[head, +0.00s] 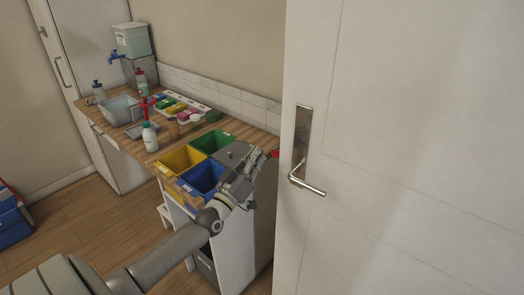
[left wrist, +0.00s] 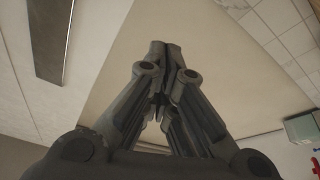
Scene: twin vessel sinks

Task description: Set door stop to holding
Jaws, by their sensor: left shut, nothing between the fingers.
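The white door (head: 410,150) fills the right of the head view, with a metal lever handle (head: 308,188) on a long plate. I cannot make out a door stop in either view. My left gripper (head: 262,157) is just left of the door edge, in front of the counter, apart from the handle. The left wrist view shows its fingers (left wrist: 165,48) together and empty. The door's metal handle plate (left wrist: 50,40) shows there at upper left. My right gripper is out of view.
A wooden counter (head: 145,153) bears yellow (head: 180,158), green (head: 212,141) and blue (head: 202,176) bins, bottles and trays. A tall white cabinet (head: 90,45) stands at the back left. The wooden floor (head: 95,220) at left is mostly clear.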

